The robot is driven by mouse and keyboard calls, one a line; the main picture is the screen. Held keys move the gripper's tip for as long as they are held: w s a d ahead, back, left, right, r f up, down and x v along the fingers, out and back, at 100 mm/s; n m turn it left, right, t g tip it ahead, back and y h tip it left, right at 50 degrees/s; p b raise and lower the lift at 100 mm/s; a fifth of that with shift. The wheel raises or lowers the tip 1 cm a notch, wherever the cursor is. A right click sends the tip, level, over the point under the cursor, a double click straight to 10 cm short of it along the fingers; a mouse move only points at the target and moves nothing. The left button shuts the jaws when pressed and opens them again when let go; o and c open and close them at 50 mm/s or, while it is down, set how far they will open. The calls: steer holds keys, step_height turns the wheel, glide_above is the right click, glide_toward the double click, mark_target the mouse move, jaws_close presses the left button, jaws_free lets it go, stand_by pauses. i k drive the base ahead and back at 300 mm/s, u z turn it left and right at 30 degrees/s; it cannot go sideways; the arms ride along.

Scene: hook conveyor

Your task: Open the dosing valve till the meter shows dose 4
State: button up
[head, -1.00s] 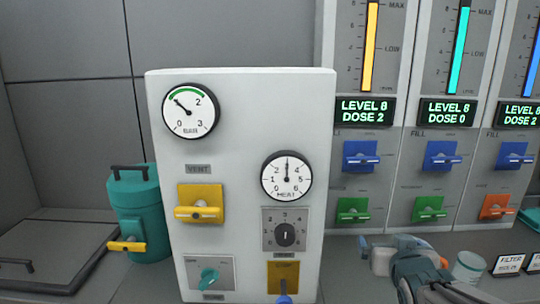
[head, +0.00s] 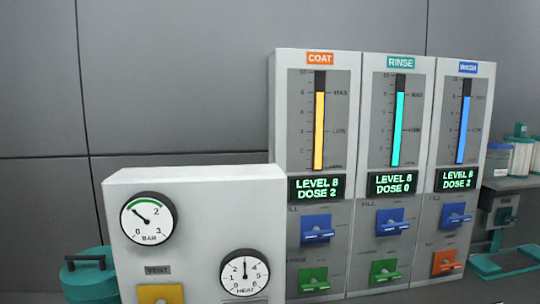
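Three meter columns stand side by side: COAT (head: 319,58), RINSE (head: 400,62) and WASH (head: 468,68). The COAT display (head: 317,188) reads level 8, dose 2. The RINSE display (head: 393,184) reads level 8, dose 0. The WASH display (head: 458,179) reads level 8, dose 2. Each column has a blue fill handle (head: 317,228) above a lower valve handle. The lower handles are green under COAT (head: 313,281), green under RINSE (head: 385,272) and orange under WASH (head: 446,262). Their small labels are too blurred to read. My gripper is not in view.
A white panel (head: 200,190) stands at the front left, with a BAR gauge (head: 149,218), a HEAT gauge (head: 244,272) and a yellow vent handle (head: 160,294). A teal canister (head: 90,280) is behind it at left. Containers (head: 520,155) stand on a shelf at right.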

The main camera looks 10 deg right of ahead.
mark_target(447, 266)
steer(key=z, duration=1.2)
steer(key=k, duration=0.35)
steer(key=z, duration=0.65)
steer(key=i, duration=1)
steer(key=u, duration=0.65)
